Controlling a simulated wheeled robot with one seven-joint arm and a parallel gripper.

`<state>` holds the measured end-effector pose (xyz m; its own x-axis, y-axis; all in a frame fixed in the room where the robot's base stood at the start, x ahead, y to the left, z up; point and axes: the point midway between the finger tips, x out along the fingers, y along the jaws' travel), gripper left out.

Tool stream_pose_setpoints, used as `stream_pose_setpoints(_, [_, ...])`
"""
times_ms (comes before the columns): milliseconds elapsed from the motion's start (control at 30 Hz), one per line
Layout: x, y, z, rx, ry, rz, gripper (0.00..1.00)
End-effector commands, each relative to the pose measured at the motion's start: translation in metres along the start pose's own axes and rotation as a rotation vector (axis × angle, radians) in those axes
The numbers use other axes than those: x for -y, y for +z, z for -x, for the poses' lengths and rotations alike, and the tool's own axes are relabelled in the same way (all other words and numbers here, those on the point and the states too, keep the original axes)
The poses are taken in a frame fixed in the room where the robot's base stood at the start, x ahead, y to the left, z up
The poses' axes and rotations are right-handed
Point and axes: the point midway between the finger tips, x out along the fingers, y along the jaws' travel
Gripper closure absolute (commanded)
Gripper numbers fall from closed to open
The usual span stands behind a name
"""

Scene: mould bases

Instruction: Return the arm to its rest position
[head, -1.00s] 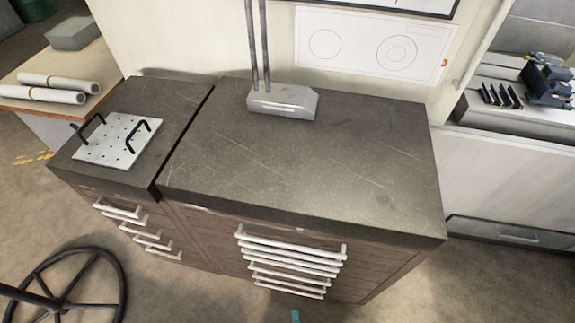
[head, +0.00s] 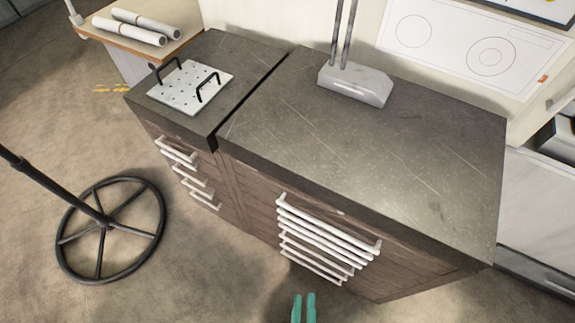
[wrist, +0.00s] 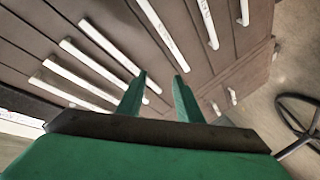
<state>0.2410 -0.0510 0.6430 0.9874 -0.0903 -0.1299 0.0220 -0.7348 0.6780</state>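My gripper (head: 304,308) shows at the bottom edge of the head view as two green fingertips with a gap between them. In the wrist view my gripper (wrist: 158,95) has its two green fingers apart, with nothing between them. It is in front of the drawer cabinet (head: 330,215), whose white bar handles (wrist: 90,65) lie beyond the fingers. The rest of my arm is out of the head view.
A white perforated plate (head: 187,88) with two black handles lies on the left cabinet top. A grey block with two upright rods (head: 354,85) stands on the main top. A black wheel-shaped stand base (head: 110,228) is on the floor at left.

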Motion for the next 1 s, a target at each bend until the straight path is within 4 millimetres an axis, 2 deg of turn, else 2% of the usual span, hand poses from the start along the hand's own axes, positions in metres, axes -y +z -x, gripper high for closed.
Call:
stream_pose_setpoints(33, [-0.011,-0.021,0.007,-0.001,-0.013,-0.065,0.67])
stream_pose_setpoints(300, [-0.069,-0.123,0.030,0.031,-0.076,-0.456,0.67])
stream_pose_setpoints(400, [-0.088,-0.156,0.037,0.046,-0.096,-0.577,0.67])
stream_pose_setpoints(500, [-0.103,-0.179,0.041,0.056,-0.111,-0.665,0.67])
stream_pose_setpoints(667, [-0.114,-0.195,0.043,0.066,-0.122,-0.730,0.67])
stream_pose_setpoints(1000, [-0.114,-0.196,0.043,0.067,-0.122,-0.731,0.67])
